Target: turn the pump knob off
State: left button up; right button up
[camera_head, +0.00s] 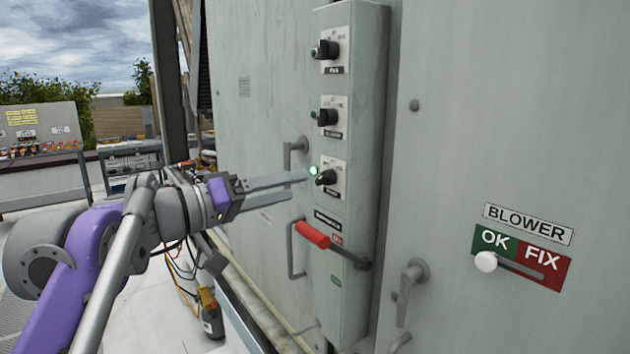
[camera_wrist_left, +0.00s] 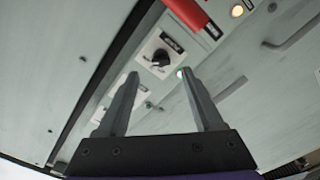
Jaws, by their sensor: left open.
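A tall grey-green control panel (camera_head: 352,95) carries three black rotary knobs on white plates, one above another. The lowest black knob (camera_head: 327,177) has a lit green lamp (camera_head: 313,171) at its left; the small plate labels are too blurred to read, so I cannot tell by label which knob is the pump's. My left gripper (camera_head: 299,185) is open and empty, its fingers pointing at this lowest knob from the left. In the left wrist view the knob (camera_wrist_left: 160,57) shows just beyond and between the open fingertips (camera_wrist_left: 159,74), apparently untouched. My right gripper is not in view.
The middle knob (camera_head: 327,117) and top knob (camera_head: 325,49) sit above. A red-handled lever (camera_head: 313,235) projects just below the lowest knob. Door handles (camera_head: 291,150) stand out from the cabinet. A blower slider plate (camera_head: 522,258) is at the right, its white knob at OK.

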aim_at(319, 181)
pick_arm(q)
jog(key=x, duration=0.6)
jog(key=shift+w+d, duration=0.15)
jog(key=shift+c, duration=0.3)
grip_shut()
